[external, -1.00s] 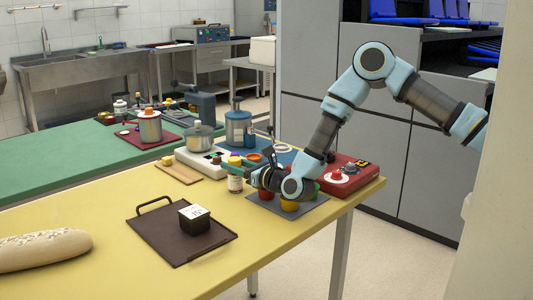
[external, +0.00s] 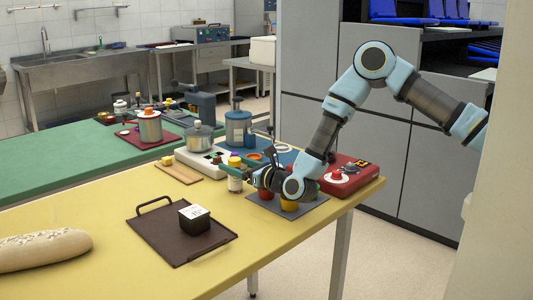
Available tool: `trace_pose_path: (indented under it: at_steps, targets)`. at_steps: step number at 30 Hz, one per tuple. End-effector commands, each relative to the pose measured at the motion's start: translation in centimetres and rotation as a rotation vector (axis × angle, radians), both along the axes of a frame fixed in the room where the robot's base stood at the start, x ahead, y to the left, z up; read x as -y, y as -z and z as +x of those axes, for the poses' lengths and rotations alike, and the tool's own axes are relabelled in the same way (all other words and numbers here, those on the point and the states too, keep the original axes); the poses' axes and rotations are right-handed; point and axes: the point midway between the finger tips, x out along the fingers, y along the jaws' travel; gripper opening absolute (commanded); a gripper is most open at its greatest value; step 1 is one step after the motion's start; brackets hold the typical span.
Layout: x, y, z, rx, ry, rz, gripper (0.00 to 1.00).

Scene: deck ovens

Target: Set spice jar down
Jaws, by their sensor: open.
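The spice jar (external: 235,178) is a small clear jar with a yellow lid and a pale label. It stands upright on the yellow table, just left of the dark grey mat. My gripper (external: 243,174) reaches in low from the right, with its fingers at the jar. The jaws are open, and the jar appears to be between or right beside them. The picture is too small to tell whether a finger touches it.
A dark tray (external: 160,238) with a black-and-white cube (external: 194,219) lies in front. A bread loaf (external: 45,249) is at left. Red and yellow items stand on the grey mat (external: 314,203) under my wrist. A red box (external: 350,172) is at right. The table's middle left is clear.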

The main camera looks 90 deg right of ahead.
Motion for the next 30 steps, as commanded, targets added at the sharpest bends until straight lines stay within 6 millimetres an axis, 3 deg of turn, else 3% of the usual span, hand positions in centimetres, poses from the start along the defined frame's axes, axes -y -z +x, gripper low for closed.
trace_pose_path:
  at_steps: [15,21,30]
  targets:
    - [-6.4,0.3,-7.5,-0.002,-0.001,0.001,0.78]
    - [-7.4,0.2,-8.7,-0.001,-0.001,0.001,0.78]
    - [-7.5,0.1,-8.8,-0.001,-0.001,0.001,0.78]
